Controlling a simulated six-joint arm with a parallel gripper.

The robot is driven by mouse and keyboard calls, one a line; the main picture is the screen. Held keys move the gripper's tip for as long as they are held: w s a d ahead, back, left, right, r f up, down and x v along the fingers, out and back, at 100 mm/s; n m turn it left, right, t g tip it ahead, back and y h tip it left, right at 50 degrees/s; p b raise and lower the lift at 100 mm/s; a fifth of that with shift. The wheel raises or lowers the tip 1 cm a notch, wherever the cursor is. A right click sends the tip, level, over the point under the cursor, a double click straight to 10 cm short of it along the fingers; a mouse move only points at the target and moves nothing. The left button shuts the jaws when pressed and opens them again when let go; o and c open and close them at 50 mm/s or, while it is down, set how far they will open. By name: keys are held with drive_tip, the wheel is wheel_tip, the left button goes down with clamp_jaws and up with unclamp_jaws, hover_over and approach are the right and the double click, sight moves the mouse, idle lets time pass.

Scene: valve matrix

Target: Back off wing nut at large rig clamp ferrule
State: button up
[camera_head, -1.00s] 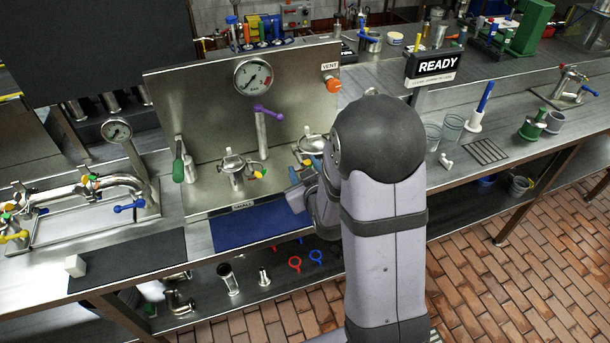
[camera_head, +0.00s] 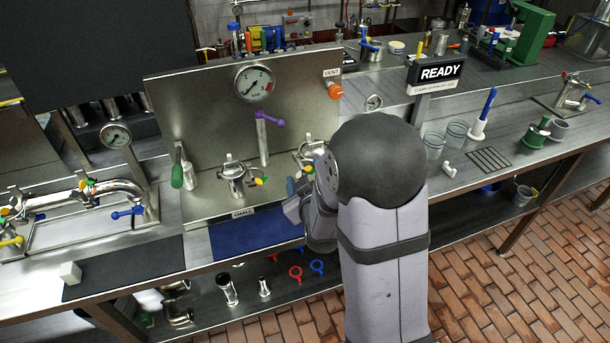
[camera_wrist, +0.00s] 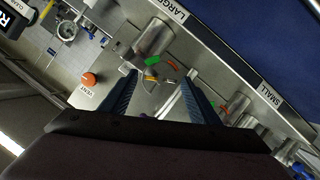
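The large rig (camera_head: 312,148) is a steel clamped ferrule on the bench before the steel panel, partly hidden by my arm in the head view.
The small rig (camera_head: 235,178) stands to the left, with a purple-handled valve (camera_head: 268,120) behind. An orange VENT knob (camera_head: 335,91) is on the panel (camera_head: 205,100). A blue mat (camera_head: 250,238) lies clear in front. The READY sign (camera_head: 440,72) stands right.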

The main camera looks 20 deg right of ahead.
drive_tip(key=shift+s+r+p, duration=0.15)
drive_tip(key=shift+s+p, duration=0.05)
drive_tip(key=shift+p, duration=0.55)
drive_tip(key=shift+s+a+r+p, duration=0.15)
drive_tip(key=shift+s+p, duration=0.1)
drive_tip(key=shift+p, duration=0.8)
drive_tip(key=p+v, duration=0.6)
drive_tip(key=p, duration=0.6)
drive_tip(key=shift+s, duration=0.2)
